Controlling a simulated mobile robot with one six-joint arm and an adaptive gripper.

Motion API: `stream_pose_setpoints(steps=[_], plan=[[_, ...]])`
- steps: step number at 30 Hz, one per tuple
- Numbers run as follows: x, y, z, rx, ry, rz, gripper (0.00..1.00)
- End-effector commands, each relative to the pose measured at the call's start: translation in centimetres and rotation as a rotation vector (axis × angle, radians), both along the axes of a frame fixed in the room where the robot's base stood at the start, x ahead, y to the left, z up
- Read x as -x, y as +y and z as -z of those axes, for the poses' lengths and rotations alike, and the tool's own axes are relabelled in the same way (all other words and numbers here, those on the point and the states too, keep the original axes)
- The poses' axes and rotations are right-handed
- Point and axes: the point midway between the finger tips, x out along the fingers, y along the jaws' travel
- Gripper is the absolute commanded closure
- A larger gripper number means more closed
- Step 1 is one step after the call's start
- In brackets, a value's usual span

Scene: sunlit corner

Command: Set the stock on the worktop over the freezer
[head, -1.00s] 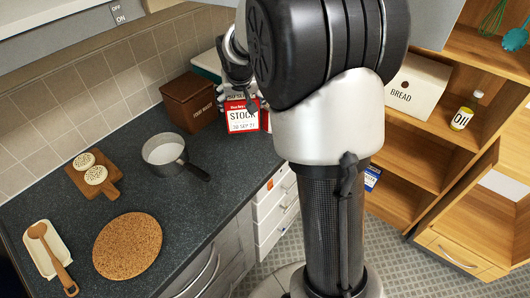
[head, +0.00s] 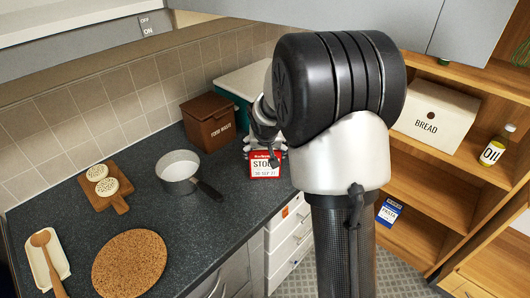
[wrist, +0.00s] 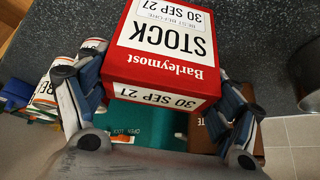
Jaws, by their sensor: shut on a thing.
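The stock (head: 265,168) is a red box with a white label reading STOCK and Barleymost. My gripper (wrist: 162,88) is shut on it, with one finger on each side in the wrist view, where the box (wrist: 165,45) fills the top middle. In the head view my gripper (head: 266,150) holds the box at the right end of the dark worktop (head: 228,185). I cannot tell whether the box touches the surface. Below that end stands a white unit with drawers (head: 290,240), perhaps the freezer. My arm hides part of this area.
A brown food waste bin (head: 208,122) stands left of the box, with a teal container (head: 243,112) behind. A saucepan (head: 180,172), cork mat (head: 130,262) and board (head: 117,195) occupy the worktop's left. Shelves hold a bread bin (head: 435,117) and oil (head: 493,150).

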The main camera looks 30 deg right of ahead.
Motion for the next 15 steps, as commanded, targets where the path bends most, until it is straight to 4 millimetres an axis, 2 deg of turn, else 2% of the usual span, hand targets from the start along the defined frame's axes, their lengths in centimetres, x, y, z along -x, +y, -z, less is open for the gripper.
stream_pose_setpoints(steps=[8,9,15], plan=[[-0.06,-0.02,0.31,0.001,-0.002,0.0,0.49],[-0.01,-0.01,0.25,0.0,0.0,-0.001,0.14],[0.0,-0.01,0.19,0.0,0.0,-0.001,0.01]])
